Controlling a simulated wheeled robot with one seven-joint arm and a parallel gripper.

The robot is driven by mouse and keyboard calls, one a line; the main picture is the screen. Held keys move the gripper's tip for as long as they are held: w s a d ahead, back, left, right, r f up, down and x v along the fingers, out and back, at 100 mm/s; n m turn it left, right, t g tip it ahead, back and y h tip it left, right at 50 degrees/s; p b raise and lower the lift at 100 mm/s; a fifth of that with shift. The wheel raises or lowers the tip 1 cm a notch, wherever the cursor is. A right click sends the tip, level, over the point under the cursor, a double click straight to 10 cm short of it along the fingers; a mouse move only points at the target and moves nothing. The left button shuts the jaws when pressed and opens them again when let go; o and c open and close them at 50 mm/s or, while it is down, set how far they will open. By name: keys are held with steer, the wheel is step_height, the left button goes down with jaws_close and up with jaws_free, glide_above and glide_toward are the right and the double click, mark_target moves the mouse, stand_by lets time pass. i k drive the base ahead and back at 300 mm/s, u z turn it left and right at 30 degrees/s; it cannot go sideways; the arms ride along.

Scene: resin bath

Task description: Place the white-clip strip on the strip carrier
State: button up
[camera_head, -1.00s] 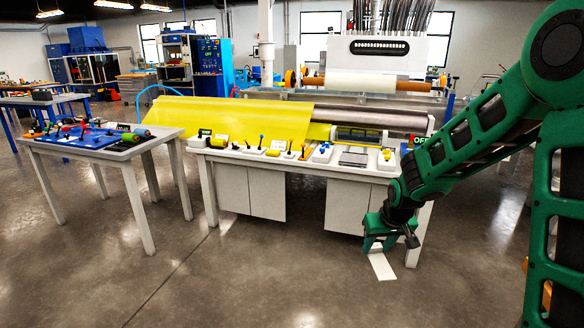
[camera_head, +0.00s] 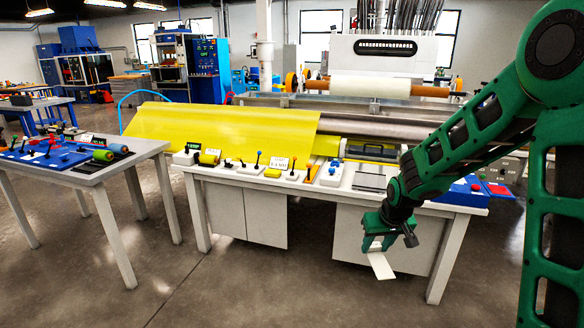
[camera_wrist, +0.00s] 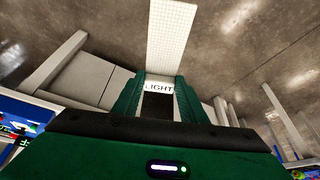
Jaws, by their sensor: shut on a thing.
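My gripper (camera_head: 378,243) is shut on a white strip (camera_head: 382,266), which hangs below the jaws in front of the long table. In the wrist view, my gripper (camera_wrist: 158,92) holds the pale, finely gridded strip (camera_wrist: 172,40), which extends away over the floor. A white piece lettered "LIGHT" (camera_wrist: 159,87) sits between the fingers; I cannot tell whether it is the clip. I cannot make out for certain which thing is the strip carrier. A flat grey plate (camera_head: 370,178) lies on the tabletop, above and behind my gripper in the picture.
The long white table (camera_head: 235,180) holds small levered devices, signs and a blue-and-red panel (camera_head: 470,189) at its right end. A yellow sheet (camera_head: 225,130) lies behind them. Another table (camera_head: 85,172) with blue trays stands left. The floor between the tables is open.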

mark_target(370, 181)
steer(key=u, duration=0.05)
steer(key=i, duration=0.9)
steer(key=z, duration=0.95)
steer(key=i, duration=1.65)
steer(key=u, duration=0.05)
